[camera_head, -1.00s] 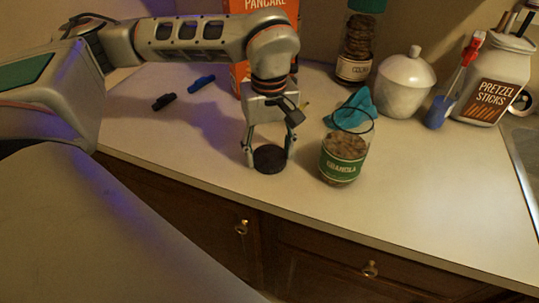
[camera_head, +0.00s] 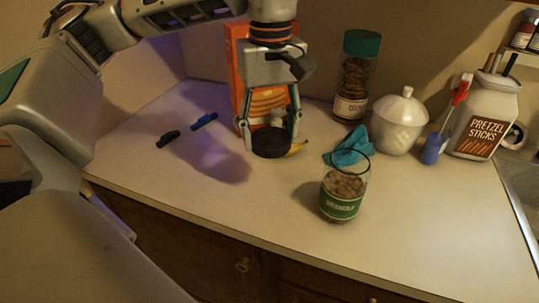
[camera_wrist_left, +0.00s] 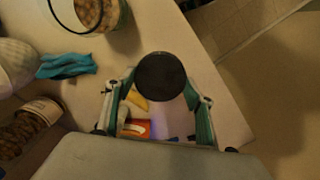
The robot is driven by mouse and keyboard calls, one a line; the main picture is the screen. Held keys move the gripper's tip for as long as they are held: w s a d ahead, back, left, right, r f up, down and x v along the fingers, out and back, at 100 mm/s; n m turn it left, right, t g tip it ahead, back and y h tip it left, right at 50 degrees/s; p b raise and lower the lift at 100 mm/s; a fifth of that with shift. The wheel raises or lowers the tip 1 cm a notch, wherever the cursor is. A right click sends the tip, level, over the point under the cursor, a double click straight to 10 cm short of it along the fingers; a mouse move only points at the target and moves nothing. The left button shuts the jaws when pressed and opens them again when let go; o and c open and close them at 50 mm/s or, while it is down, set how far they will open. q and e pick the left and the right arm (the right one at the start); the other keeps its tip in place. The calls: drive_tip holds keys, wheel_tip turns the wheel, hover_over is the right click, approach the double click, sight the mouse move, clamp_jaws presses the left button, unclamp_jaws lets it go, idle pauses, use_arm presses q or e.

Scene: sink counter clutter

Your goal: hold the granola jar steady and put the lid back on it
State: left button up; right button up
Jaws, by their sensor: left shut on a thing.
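The granola jar (camera_head: 343,197) is clear glass with a green label and stands upright and open on the counter, filled with brown granola. Its rim and contents also show at the top of the left wrist view (camera_wrist_left: 95,14). A dark round lid (camera_head: 271,143) is held between the fingers of my left gripper (camera_head: 270,136), which is shut on it above the counter, left of and behind the jar. The lid looks level and also shows in the left wrist view (camera_wrist_left: 161,76). My right gripper is not in view; nothing holds the jar.
A teal cloth (camera_head: 349,146) lies just behind the jar. A pancake box (camera_head: 238,75), cookie jar (camera_head: 354,78), white lidded pot (camera_head: 399,122) and pretzel sticks jar (camera_head: 484,118) stand behind. Dark and blue clips (camera_head: 204,121) lie left. The counter front is clear.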

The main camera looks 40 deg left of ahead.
sight(270, 137)
use_arm(q)
drive_tip(key=shift+r, duration=1.8)
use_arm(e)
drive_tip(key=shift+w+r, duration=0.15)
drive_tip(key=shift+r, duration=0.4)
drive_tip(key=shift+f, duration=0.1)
